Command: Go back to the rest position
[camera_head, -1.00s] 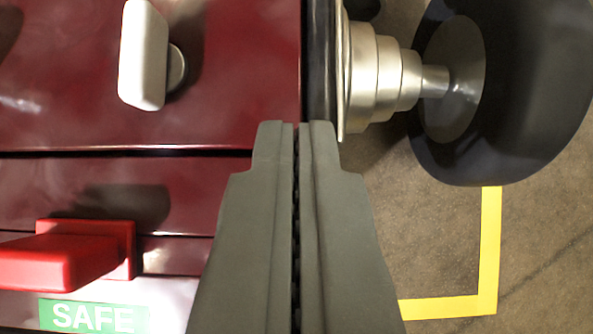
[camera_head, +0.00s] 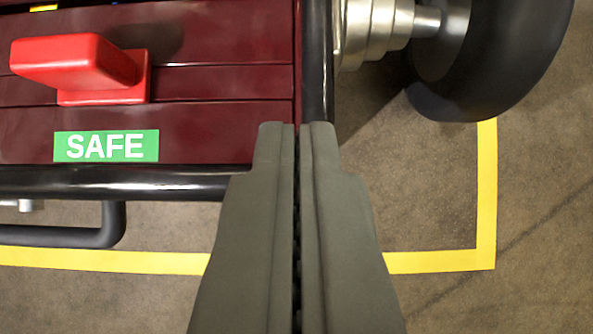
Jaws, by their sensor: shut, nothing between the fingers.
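My gripper (camera_head: 297,128) is shut and empty, its two grey fingers side by side in the middle of the view. The fingertips show over the corner of a dark red cabinet (camera_head: 222,130), by its black edge tube. I cannot tell whether they touch it. No rest position is marked in the view.
A red handle (camera_head: 75,60) juts from the cabinet at the left, above a green SAFE label (camera_head: 106,146). A black wheel (camera_head: 500,60) on a stepped metal hub (camera_head: 372,30) sticks out at the upper right. A black bar handle (camera_head: 60,236) is at lower left. Yellow lines (camera_head: 487,190) mark the brown floor.

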